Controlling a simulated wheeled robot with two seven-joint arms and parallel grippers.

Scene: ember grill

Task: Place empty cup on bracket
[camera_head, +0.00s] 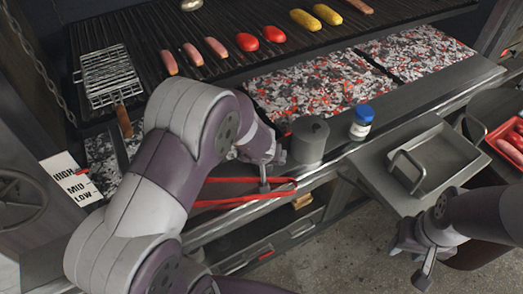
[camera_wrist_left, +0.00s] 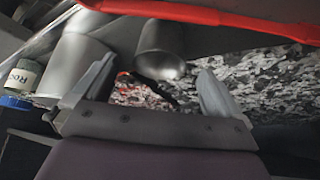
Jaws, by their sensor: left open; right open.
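A grey cylinder (camera_head: 307,141) stands on the grill's front ledge. In the left wrist view a grey cylinder (camera_wrist_left: 75,60) shows beside the bottle, and a shiny metal cup-like vessel (camera_wrist_left: 160,50) shows ahead, between the fingers of my left gripper (camera_wrist_left: 157,68). The gripper is open, and I cannot tell whether it touches the vessel. In the head view my left arm hides most of this spot. I cannot tell which thing is the bracket. My right gripper (camera_head: 412,266) is open and empty, low at the right, below the metal tray.
A blue-capped bottle (camera_head: 361,124) stands right of the cylinder. A metal tray (camera_head: 440,158) with a handle is at right. Hot coals (camera_head: 320,85) and a grill with sausages (camera_head: 247,42) lie behind.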

